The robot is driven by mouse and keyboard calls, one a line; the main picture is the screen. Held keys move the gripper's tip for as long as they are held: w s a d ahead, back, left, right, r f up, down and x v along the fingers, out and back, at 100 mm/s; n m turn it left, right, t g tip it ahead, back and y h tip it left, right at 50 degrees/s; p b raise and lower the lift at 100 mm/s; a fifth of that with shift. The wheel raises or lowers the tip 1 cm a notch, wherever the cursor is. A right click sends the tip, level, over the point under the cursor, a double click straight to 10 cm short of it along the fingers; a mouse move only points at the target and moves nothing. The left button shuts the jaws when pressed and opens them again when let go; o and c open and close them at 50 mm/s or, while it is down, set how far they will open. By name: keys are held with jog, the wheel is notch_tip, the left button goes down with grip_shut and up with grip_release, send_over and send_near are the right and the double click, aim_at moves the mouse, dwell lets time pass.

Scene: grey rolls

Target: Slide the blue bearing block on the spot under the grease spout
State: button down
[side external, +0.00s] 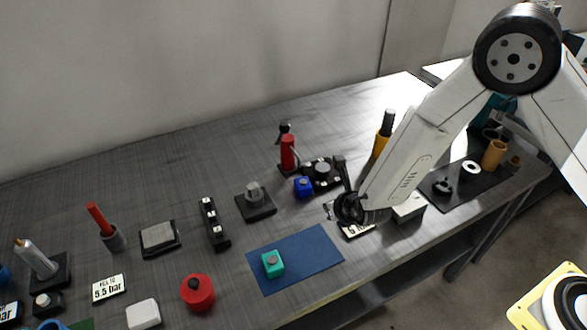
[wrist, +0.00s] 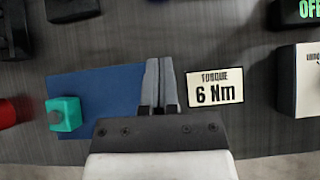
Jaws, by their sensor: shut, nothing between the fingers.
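The blue bearing block (side external: 303,187) sits on the table near the middle in the side view, just in front of a red grease dispenser (side external: 288,153) with a dark top. Its spout and the spot under it are too small to make out. The blue block does not show in the wrist view. My gripper (side external: 335,211) is shut and empty, to the right of and nearer than the blue block, apart from it. In the wrist view its fingertips (wrist: 162,62) are together, between the blue mat and the torque sign.
A teal block (side external: 273,264) lies on the blue mat (side external: 312,252). A black fixture with round parts (side external: 322,173) stands close right of the blue block. A black base with a grey knob (side external: 256,203) is to its left. The torque sign (wrist: 214,89) lies beside my fingers.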

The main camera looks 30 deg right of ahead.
aim_at(306, 187)
jog(key=x, duration=0.8)
jog(key=shift+s, duration=0.1)
jog(key=shift+w+d+r, duration=0.1)
jog(key=shift+w, duration=1.9)
jog(key=shift+w, duration=0.1)
jog(key=shift+w, duration=1.35)
jog(key=shift+s, duration=0.1)
jog(key=shift+s, duration=2)
jog(key=v, duration=0.9)
jog(key=shift+s+r, duration=0.25)
jog(key=shift+r, duration=0.1)
